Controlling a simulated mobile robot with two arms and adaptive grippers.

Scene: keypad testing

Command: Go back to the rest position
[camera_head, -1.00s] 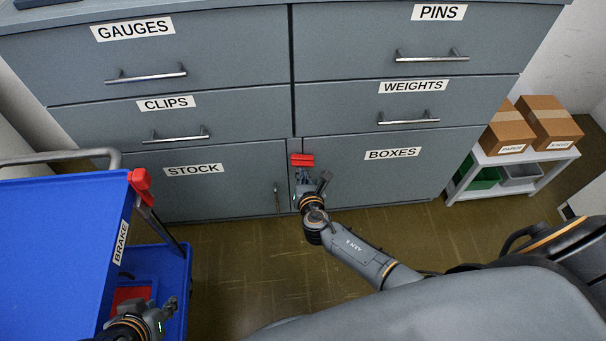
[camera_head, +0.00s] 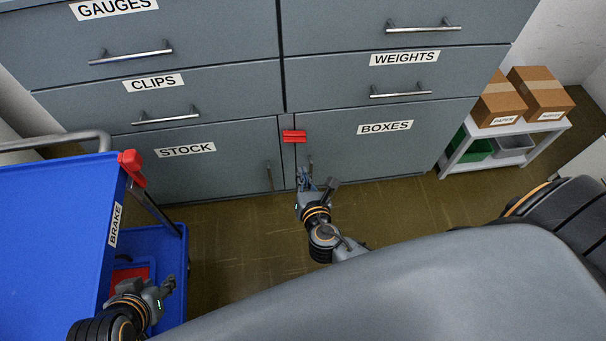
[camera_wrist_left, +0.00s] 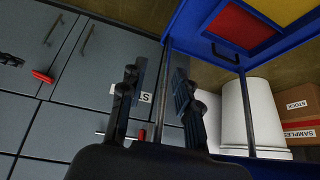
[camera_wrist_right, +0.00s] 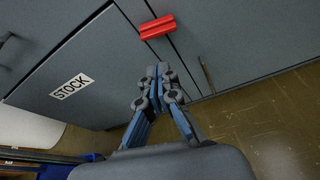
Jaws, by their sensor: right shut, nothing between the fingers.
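My right gripper (camera_head: 307,180) is shut and empty in front of the lower cabinet doors, below a red block-like piece (camera_head: 294,136) fixed between the STOCK and BOXES doors. In the right wrist view its fingertips (camera_wrist_right: 158,70) meet, just below the red piece (camera_wrist_right: 157,27) and apart from it. My left gripper (camera_head: 168,288) is at the lower left beside the blue cart. In the left wrist view its two fingers (camera_wrist_left: 156,85) stand apart with nothing between them.
A grey cabinet with closed labelled drawers and doors (camera_head: 225,90) fills the front. The blue cart (camera_head: 60,230) with a red brake lever (camera_head: 132,168) stands at left. A white shelf (camera_head: 510,130) with cardboard boxes (camera_head: 541,92) is at right. Floor (camera_head: 240,230) between is clear.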

